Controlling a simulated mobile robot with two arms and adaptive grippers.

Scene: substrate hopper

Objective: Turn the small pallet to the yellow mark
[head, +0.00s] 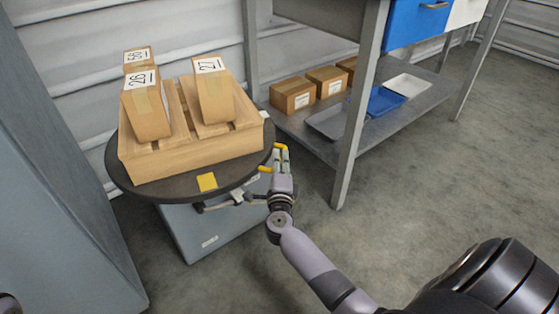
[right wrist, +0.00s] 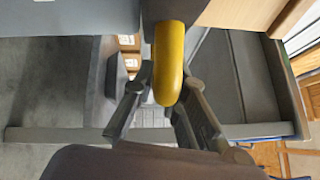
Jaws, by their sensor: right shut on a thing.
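The small wooden pallet (head: 190,154) lies on a round dark turntable (head: 125,180) and carries several tall cartons, among them ones marked 26 (head: 148,112) and 27 (head: 213,95). A white patch (head: 264,114) shows at its right corner. The yellow mark (head: 207,181) is on the turntable's front rim, left of my right gripper. My right gripper (head: 281,160) is at the turntable's right front edge, shut on a yellow handle (head: 266,170). The handle also shows between the fingers in the right wrist view (right wrist: 168,60). My left gripper is not in view.
A metal bench (head: 350,140) to the right holds boxes (head: 293,96) and trays (head: 380,101). A grey cabinet (head: 50,170) is at left. Floor to the right is clear.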

